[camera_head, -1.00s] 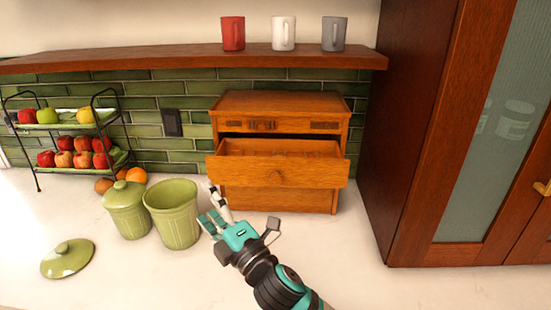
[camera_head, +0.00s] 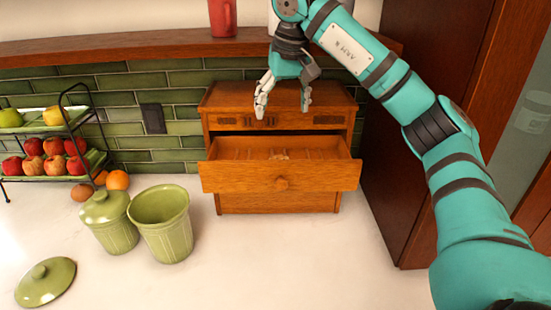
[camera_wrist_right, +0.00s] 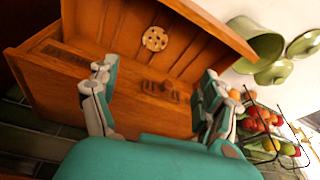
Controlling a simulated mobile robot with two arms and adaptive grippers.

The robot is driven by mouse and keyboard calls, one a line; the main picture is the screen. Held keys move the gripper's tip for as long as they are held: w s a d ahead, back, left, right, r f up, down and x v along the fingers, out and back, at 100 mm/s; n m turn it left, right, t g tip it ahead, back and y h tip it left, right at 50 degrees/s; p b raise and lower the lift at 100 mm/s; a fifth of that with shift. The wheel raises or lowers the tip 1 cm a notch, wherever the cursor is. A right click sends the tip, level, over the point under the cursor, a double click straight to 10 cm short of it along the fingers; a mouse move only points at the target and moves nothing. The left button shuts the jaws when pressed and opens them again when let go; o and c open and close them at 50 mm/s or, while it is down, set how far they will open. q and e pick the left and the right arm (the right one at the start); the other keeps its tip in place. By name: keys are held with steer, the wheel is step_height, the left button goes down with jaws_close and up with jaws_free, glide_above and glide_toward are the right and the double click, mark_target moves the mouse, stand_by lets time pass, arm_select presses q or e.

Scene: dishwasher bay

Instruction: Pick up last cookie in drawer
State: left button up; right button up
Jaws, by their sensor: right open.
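One cookie with dark chips (camera_wrist_right: 155,38) lies in the open drawer of the wooden chest, seen clearly in the right wrist view. In the head view the cookie (camera_head: 279,156) is a small, faint shape on the drawer floor. The drawer (camera_head: 235,180) is pulled out at the chest's front. My right gripper (camera_head: 283,106) is open and empty, pointing down above the chest, in front of its upper part. In the right wrist view its fingers (camera_wrist_right: 157,85) are spread wide, with the cookie beyond them and apart from them. My left gripper is not in view.
An open green canister (camera_head: 165,240) and a lidded green canister (camera_head: 108,220) stand left of the chest. A loose green lid (camera_head: 46,282) lies on the counter. A fruit rack (camera_head: 62,130) stands at the left. A shelf (camera_head: 120,48) runs above; a tall cabinet is at right.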

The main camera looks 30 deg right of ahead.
steer(key=x, duration=0.3)
steer(key=d+x, duration=0.1)
steer(key=x, duration=0.3)
steer(key=p+x, duration=0.1)
steer(key=x, duration=0.3)
steer(key=shift+s+d, duration=0.2)
steer(key=shift+s, duration=0.1)
steer(key=p+x, duration=0.2)
steer(key=x, duration=0.2)
steer(key=shift+w+a+f+p, duration=0.15)
steer(key=shift+f+p, duration=0.15)
steer(key=shift+p, duration=0.1)
steer(key=shift+w+f, duration=0.15)
steer(key=shift+f, duration=0.35)
steer(key=c, duration=0.7)
